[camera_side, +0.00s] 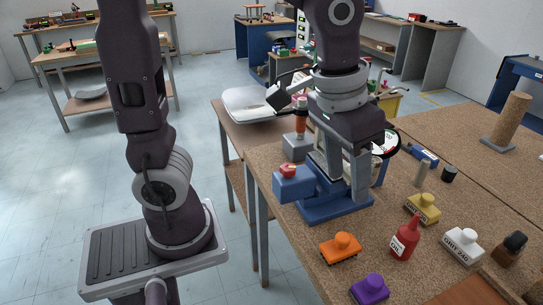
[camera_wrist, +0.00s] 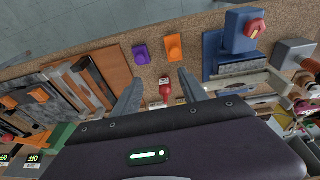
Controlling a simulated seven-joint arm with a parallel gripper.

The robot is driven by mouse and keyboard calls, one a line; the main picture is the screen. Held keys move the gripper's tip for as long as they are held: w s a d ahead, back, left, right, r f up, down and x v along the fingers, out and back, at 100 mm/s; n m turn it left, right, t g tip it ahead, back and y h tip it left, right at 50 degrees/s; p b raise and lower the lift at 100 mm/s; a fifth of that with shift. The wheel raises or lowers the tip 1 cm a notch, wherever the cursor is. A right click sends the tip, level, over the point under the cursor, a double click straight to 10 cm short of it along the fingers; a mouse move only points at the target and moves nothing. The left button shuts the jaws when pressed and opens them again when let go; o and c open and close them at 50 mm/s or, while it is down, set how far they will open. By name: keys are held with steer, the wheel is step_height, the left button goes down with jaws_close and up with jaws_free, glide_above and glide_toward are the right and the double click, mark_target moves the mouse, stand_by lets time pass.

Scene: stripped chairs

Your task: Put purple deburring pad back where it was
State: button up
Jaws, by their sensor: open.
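The purple deburring pad (camera_side: 370,290) lies on the cork bench top at the front edge of the side view. It also shows in the wrist view (camera_wrist: 141,54), left of the orange pad (camera_wrist: 174,47). My gripper (camera_side: 345,185) is over the blue fixture in the side view, away from the purple pad. In the wrist view my gripper (camera_wrist: 160,85) has its fingers spread with nothing held. The red oil bottle (camera_side: 404,240) appears between the fingers in the wrist view (camera_wrist: 165,92), beyond them. The pad's earlier place cannot be told.
A blue fixture (camera_side: 283,186) with a red knob stands near the bench edge. A yellow pad (camera_side: 424,208), a white grit pad (camera_side: 462,244) and a brown block (camera_side: 510,248) lie right of the bottle. A wooden tray (camera_wrist: 113,58) sits left of the purple pad in the wrist view.

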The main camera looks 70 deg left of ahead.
steer(key=s+a+r+t, duration=0.2)
steer(key=s+a, duration=0.5)
steer(key=s, duration=0.4)
steer(key=shift+s+a+r+t+y, duration=0.15)
steer(key=shift+s+t+y, duration=0.2)
steer(key=shift+t, duration=0.35)
steer(key=shift+w, duration=0.1)
